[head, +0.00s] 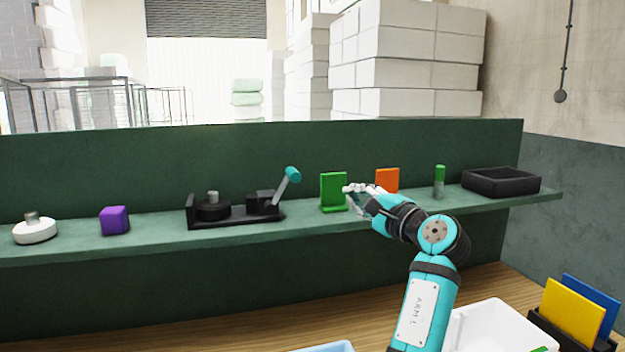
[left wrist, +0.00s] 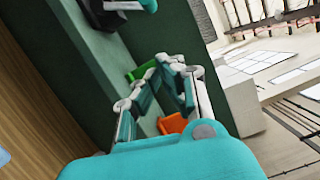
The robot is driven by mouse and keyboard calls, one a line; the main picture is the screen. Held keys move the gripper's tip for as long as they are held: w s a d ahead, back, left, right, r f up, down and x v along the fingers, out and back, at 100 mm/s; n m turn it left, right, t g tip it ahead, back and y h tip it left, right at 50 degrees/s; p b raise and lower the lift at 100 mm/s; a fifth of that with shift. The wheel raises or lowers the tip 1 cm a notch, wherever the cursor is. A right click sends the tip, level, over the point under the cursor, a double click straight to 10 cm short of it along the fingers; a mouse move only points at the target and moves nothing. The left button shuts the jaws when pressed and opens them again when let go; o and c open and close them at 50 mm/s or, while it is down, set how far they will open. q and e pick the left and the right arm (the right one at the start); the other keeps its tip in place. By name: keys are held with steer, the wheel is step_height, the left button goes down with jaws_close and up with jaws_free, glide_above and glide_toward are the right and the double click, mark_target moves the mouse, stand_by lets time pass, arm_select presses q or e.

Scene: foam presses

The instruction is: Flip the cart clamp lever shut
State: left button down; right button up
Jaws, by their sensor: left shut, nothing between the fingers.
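The clamp fixture (head: 235,211) is black and sits on the green shelf, with a black round part and a grey knob at its left. Its lever (head: 286,186) has a teal tip and stands tilted up to the right at the fixture's right end. In the left wrist view the teal lever tip (left wrist: 148,5) shows at the top edge. My left gripper (head: 347,189) is shut and empty, beside the green block, to the right of the lever and apart from it. The gripper also shows in the left wrist view (left wrist: 165,62). My right gripper is not in view.
On the shelf (head: 150,244) stand a white knobbed disc (head: 35,229), a purple cube (head: 114,220), a green block (head: 333,192), an orange block (head: 387,180), a green-capped cylinder (head: 439,182) and a black tray (head: 501,182). A white bin (head: 495,327) is below.

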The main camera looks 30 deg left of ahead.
arm_select(q)
steer(key=w+a+r+p, duration=0.1)
steer(key=a+p, duration=0.5)
steer(key=a, duration=0.5)
steer(key=shift+w+a, duration=0.25)
steer(key=shift+a, duration=0.05)
steer(key=shift+w, duration=0.1)
steer(key=shift+r, duration=0.15)
